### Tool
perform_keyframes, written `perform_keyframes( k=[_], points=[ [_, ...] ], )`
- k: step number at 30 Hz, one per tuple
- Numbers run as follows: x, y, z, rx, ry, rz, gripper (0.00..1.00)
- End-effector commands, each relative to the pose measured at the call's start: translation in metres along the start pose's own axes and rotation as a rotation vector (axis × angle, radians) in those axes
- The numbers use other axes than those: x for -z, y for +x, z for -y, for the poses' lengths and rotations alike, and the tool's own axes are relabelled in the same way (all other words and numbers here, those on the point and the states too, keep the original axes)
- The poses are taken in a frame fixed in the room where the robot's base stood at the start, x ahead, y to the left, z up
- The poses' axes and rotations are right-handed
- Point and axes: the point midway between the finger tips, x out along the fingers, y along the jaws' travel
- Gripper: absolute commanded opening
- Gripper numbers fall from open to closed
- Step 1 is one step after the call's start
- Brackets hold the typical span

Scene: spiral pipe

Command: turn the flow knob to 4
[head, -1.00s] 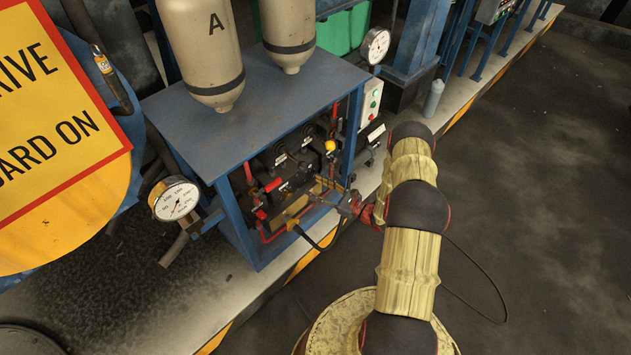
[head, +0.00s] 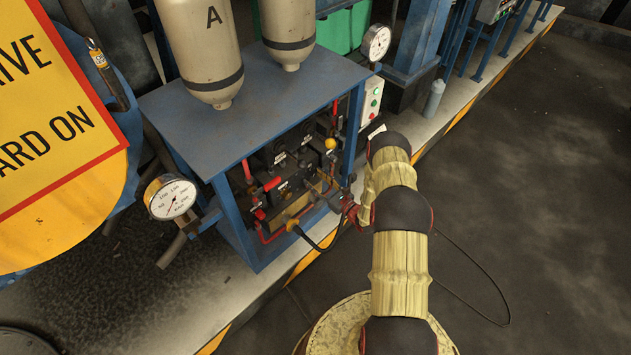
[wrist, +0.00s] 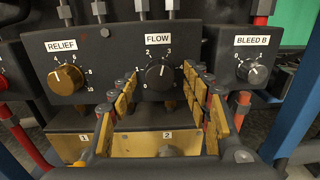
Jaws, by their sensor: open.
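The black flow knob (wrist: 160,77) sits under the FLOW label (wrist: 158,38) on a dark panel block, in the middle of the wrist view. Its white pointer mark faces up and slightly right, near the 3. In the head view, my gripper (head: 323,186) is at the open front of the blue cabinet, small and partly lost among the fittings.
The brass relief knob (wrist: 67,79) is left of the flow knob and the black bleed B knob (wrist: 252,71) is right. Yellow plates (wrist: 100,149) lie below. Red pipes (wrist: 240,108) and blue cabinet posts (head: 353,135) flank the workspace. Open floor (head: 540,170) lies to the right.

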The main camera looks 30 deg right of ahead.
Motion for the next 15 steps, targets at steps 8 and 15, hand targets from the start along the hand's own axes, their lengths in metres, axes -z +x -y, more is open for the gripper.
perform_keyframes(
  k=[8, 15],
  points=[
    [-0.0003, 0.0005, -0.0002, 0.000, 0.000, 0.000, 0.46],
    [-0.0001, 0.0003, -0.0003, -0.001, 0.000, -0.001, 0.32]
  ],
)
